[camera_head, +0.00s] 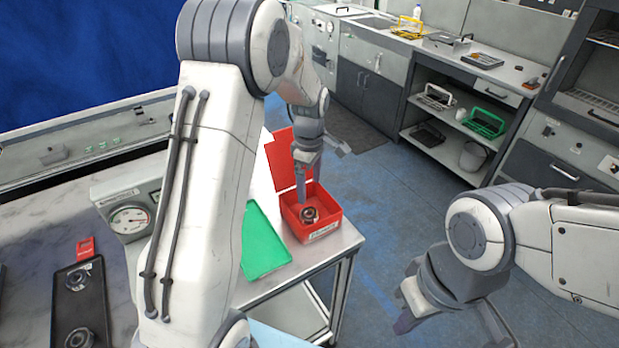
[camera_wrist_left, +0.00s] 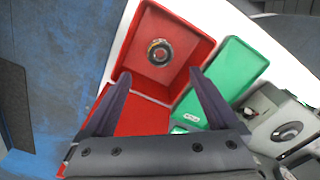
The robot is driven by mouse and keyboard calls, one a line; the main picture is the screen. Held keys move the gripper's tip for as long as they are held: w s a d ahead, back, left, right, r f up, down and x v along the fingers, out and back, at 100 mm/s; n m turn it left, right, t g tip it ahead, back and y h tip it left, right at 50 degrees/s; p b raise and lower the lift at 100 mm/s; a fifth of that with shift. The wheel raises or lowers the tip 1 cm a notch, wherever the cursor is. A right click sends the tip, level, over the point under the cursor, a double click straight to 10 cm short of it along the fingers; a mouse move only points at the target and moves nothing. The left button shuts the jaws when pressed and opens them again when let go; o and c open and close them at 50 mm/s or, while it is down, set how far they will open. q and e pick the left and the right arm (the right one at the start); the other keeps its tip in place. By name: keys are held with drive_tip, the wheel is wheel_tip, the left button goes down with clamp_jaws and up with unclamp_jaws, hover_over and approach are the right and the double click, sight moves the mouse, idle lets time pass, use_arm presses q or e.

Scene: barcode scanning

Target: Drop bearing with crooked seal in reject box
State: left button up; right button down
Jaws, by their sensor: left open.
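The red box (camera_head: 327,226) stands at the far end of the bench with its red lid (camera_head: 283,160) raised. A metal ring-shaped bearing (camera_head: 309,214) lies inside it. The wrist view shows the bearing (camera_wrist_left: 160,52) on the floor of the red box (camera_wrist_left: 190,38), apart from my fingers. My left gripper (camera_head: 318,172) is open and empty above the red box; its fingers are spread in the wrist view (camera_wrist_left: 160,75). The bearing's seal is too small to judge. My right gripper (camera_head: 455,325) hangs over the floor at the right, fingers apart, nothing in it.
A green box or lid (camera_head: 262,243) lies beside the red box. A gauge device (camera_head: 128,220) stands at the left, partly behind my left arm. A black tray (camera_head: 82,306) holds bearings at the lower left. Blue floor is open right of the bench.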

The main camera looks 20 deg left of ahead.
use_arm(q)
drive_tip(key=s+d+r+m, duration=0.4)
drive_tip(key=s+d+m, duration=0.3)
drive_tip(key=s, duration=0.1)
drive_tip(key=s+d+r+m, duration=0.4)
drive_tip(key=s+d+m, duration=0.2)
drive_tip(key=s+d, duration=0.1)
drive_tip(key=s+d+m+h, duration=0.1)
drive_tip(key=s+d+m, duration=0.1)
drive_tip(key=s+m, duration=0.9)
drive_tip(key=s, duration=0.3)
drive_tip(key=shift+s+f, duration=0.25)
drive_tip(key=shift+s, duration=0.05)
